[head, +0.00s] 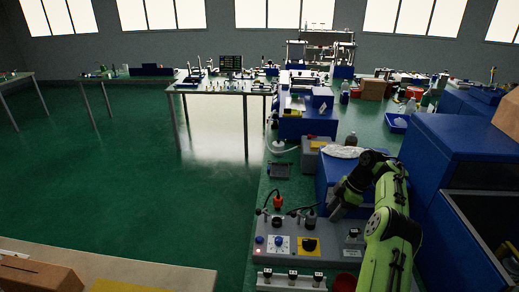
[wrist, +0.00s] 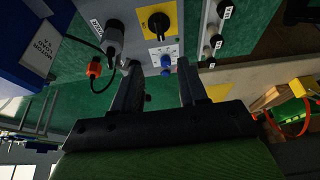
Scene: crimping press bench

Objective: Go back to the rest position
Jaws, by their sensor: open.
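My gripper (head: 338,210) is open and empty above the right part of a grey control panel (head: 335,242) in the head view. In the wrist view the two dark fingers of my gripper (wrist: 159,66) stand apart, and the panel lies beyond their tips. A blue knob (wrist: 166,61) shows between the fingers, and a black knob on a yellow plate (wrist: 158,22) shows beyond them. Nothing is between the fingers; I cannot tell how far the tips are from the panel.
A blue box (head: 332,172) stands behind the panel; a large blue cabinet (head: 455,150) stands to the right. Open green floor (head: 130,180) lies left.

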